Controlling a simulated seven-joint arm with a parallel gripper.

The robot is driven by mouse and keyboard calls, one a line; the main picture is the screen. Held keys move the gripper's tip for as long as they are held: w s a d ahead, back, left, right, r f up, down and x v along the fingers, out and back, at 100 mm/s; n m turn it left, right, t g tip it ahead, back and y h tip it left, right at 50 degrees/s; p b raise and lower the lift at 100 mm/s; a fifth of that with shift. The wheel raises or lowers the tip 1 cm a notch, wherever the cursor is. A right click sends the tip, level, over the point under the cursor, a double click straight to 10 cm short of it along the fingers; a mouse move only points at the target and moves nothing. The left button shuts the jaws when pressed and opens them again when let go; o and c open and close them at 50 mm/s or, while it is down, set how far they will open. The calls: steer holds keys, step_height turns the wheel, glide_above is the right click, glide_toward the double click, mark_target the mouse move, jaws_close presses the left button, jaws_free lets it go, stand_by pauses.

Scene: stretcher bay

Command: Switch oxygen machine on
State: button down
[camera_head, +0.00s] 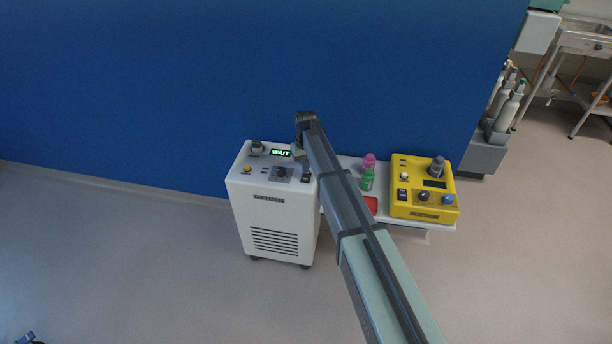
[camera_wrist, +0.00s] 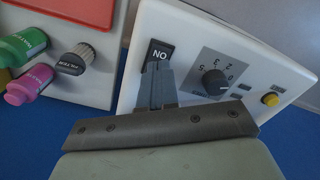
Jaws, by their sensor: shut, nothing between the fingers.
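The oxygen machine (camera_head: 273,215) is a white upright box with a vented front, standing on the floor by the blue wall. Its small display (camera_head: 281,153) reads WAIT in green. Its top also has a black dial (camera_head: 280,173), a yellow button (camera_head: 248,169) and a black rocker switch (camera_head: 306,178). In the wrist view the rocker switch (camera_wrist: 158,50) shows white lettering that reads ON upside down, and the dial (camera_wrist: 215,82) is to its right. My gripper (camera_head: 300,155) is over the machine's top. Its shut, empty fingertips (camera_wrist: 161,66) overlap the switch's near edge; contact cannot be told.
A white shelf (camera_head: 438,228) right of the machine holds a yellow device (camera_head: 424,204), a green bottle (camera_head: 367,180), a pink bottle (camera_head: 369,161) and a red item (camera_head: 371,204). The blue wall (camera_head: 200,80) rises close behind.

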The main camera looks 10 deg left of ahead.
mark_target(305, 178)
steer(key=shift+r, duration=1.75)
